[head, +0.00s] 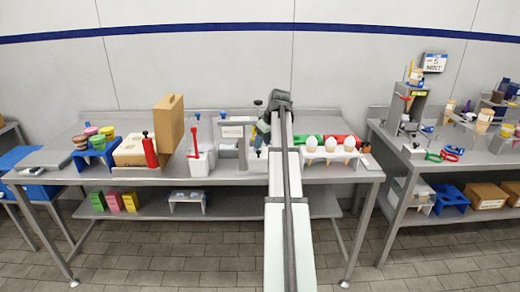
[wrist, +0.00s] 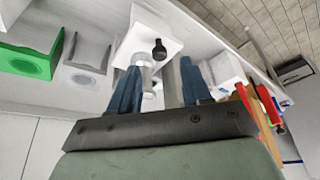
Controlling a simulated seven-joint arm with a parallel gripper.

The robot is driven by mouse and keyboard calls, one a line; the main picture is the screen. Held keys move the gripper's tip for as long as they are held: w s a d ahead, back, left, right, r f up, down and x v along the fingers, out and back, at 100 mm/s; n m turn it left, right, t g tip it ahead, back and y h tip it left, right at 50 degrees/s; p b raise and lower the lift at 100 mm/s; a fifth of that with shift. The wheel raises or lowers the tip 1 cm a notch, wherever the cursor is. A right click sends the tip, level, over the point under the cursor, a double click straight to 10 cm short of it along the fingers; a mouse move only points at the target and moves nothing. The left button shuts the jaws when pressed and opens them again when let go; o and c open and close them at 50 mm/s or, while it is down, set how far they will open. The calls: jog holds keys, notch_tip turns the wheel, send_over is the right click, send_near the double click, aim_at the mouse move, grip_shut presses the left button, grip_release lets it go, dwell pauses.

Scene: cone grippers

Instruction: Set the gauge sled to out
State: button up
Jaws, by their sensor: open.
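A grey frame with a small labelled panel (head: 232,131) stands on the middle table, just left of my gripper (head: 262,133). I take it to be the gauge, but its label is too small to read. In the wrist view, a white plate with a black round knob (wrist: 159,46) lies just beyond my fingertips; it may be the gauge sled, though I cannot tell. My gripper also shows in the wrist view (wrist: 158,75). Its two blue fingers are apart, with a pale cylindrical part seen between them. Whether they touch it is unclear. My arm hides part of this area in the head view.
Left of the frame are a white block with a red handle (head: 200,158), a red bottle (head: 150,150) and a tan box (head: 168,122). Right of my arm, a white rack (head: 331,157) holds egg-like cones beside green and red pieces.

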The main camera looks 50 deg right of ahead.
aim_at(260, 152)
jog(key=shift+x, duration=2.25)
grip_shut()
